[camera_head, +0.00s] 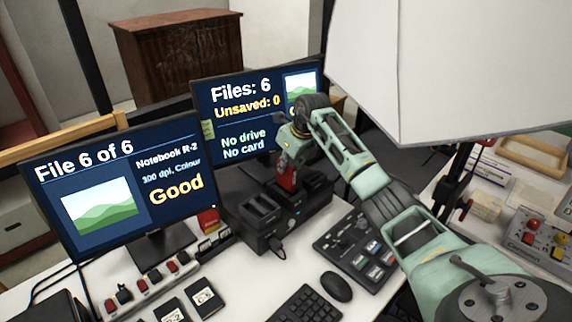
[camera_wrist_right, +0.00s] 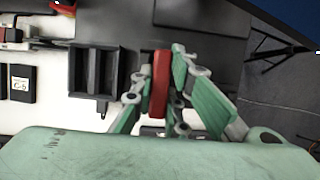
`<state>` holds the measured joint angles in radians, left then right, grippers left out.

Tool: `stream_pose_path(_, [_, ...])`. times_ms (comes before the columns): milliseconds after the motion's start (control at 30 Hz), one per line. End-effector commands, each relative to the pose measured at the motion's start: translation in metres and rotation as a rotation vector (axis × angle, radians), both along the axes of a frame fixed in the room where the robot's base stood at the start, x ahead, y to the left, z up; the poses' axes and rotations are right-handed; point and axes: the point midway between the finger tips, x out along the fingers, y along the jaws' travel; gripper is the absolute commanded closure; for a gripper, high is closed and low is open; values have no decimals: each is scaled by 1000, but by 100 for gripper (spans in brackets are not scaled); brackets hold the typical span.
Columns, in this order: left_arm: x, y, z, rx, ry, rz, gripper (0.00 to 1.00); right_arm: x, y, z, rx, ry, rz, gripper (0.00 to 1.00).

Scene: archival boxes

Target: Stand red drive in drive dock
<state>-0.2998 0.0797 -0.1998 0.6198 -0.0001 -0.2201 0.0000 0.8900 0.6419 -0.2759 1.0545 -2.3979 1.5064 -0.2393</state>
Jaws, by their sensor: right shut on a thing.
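The red drive (camera_head: 286,179) is held upright in my right gripper (camera_head: 290,150), above the black equipment by the right monitor. In the right wrist view the red drive (camera_wrist_right: 159,84) stands between the two green fingers of the gripper (camera_wrist_right: 160,100), which are shut on it. A black dock with open slots (camera_head: 259,207), which looks like the drive dock, is just left of and nearer than the drive. It also shows in the right wrist view (camera_wrist_right: 96,72), left of the drive. The drive's lower end is partly hidden, and I cannot tell whether it touches anything. My left gripper is not in view.
The right monitor (camera_head: 236,105) reads "No drive" and "No card". The left monitor (camera_head: 110,185) stands nearer. A control panel (camera_head: 358,250), mouse (camera_head: 336,286) and keyboard (camera_head: 305,305) lie in front of the dock. A large white panel (camera_head: 450,65) fills the upper right.

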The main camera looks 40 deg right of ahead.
Motion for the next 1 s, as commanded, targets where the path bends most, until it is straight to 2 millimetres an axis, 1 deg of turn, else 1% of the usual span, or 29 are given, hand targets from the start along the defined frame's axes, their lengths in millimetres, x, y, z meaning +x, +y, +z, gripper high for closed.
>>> stream_pose_path(1000, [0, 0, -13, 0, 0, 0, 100, 0, 0, -21, 0, 0, -1, 100])
